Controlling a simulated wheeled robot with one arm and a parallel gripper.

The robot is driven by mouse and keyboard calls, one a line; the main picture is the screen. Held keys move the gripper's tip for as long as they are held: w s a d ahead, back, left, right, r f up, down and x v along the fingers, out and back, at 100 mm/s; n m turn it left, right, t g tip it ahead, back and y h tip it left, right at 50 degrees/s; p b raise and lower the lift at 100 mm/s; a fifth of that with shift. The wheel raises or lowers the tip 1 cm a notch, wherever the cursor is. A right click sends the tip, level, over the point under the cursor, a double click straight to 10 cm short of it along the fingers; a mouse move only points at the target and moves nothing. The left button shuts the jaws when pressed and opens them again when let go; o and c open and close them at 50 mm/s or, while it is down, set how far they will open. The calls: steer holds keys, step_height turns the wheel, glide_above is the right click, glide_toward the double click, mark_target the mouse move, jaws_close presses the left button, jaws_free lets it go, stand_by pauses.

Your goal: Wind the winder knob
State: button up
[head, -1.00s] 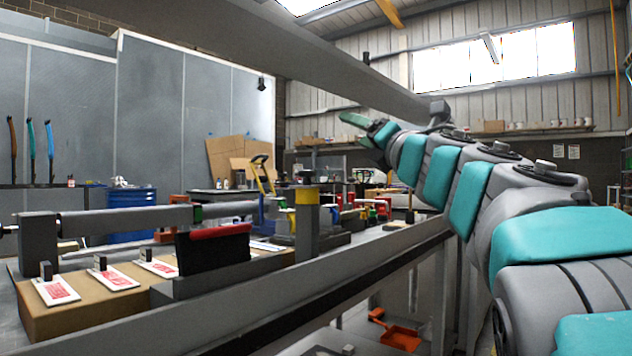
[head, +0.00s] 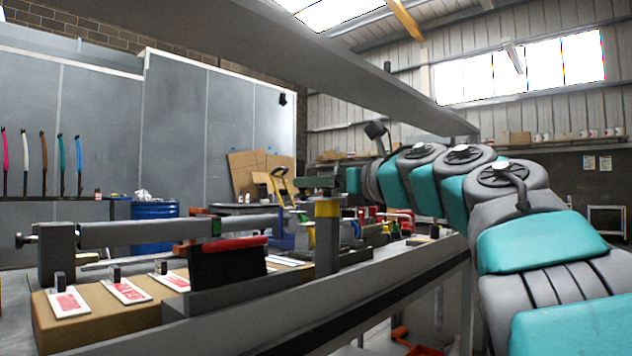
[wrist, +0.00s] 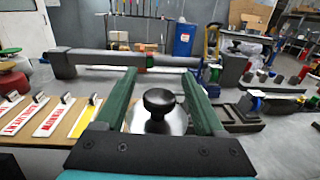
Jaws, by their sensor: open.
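A black round knob (wrist: 159,101) on a shiny metal base shows in the wrist view and looks like the winder knob. It appears between the two green fingers of my gripper (wrist: 158,74), nearer the palm than the tips in the picture. The fingers are apart and do not touch it; how far it lies beyond them I cannot tell. In the head view my gripper (head: 320,184) is above the bench, near the top of the yellow-banded post (head: 327,208). I cannot make out the black knob in that view.
A long grey bar (head: 150,234) in a clamp runs along the bench. Coloured clamps crowd the bench further right. A blue barrel (head: 155,222) stands behind.

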steer(key=shift+w+a, duration=0.35)
steer(key=shift+a, duration=0.05)
jaws_close()
stand_by(0.4)
